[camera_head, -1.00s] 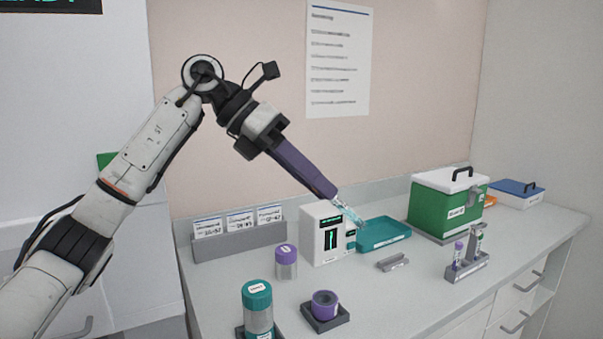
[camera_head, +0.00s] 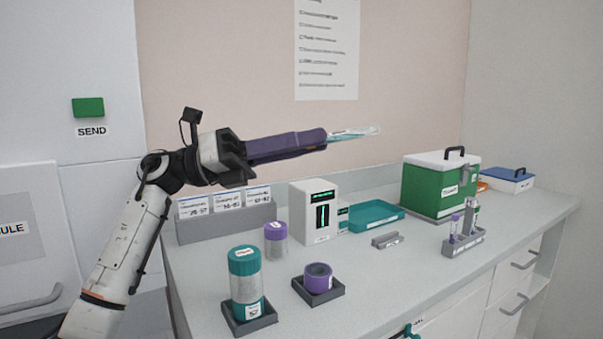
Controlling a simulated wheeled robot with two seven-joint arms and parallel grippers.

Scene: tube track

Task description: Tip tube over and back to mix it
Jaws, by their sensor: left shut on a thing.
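My left gripper (camera_head: 326,138) has long purple fingers and reaches in from the left, above the counter. It is shut on a slim clear tube (camera_head: 355,133) with a pale blue tint. The tube lies almost level in the air, its far end pointing right and slightly up. The gripped end is hidden between the fingers, so I cannot see its cap. The tube touches nothing but the gripper. My right gripper is not in view.
Below on the counter stand a white device (camera_head: 313,212), a teal tray (camera_head: 371,216), a green box (camera_head: 438,190) and a small rack (camera_head: 463,243) with tubes. Nearer are a teal-capped jar (camera_head: 245,284), a purple-capped jar (camera_head: 276,241) and a purple ring-shaped holder (camera_head: 318,277).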

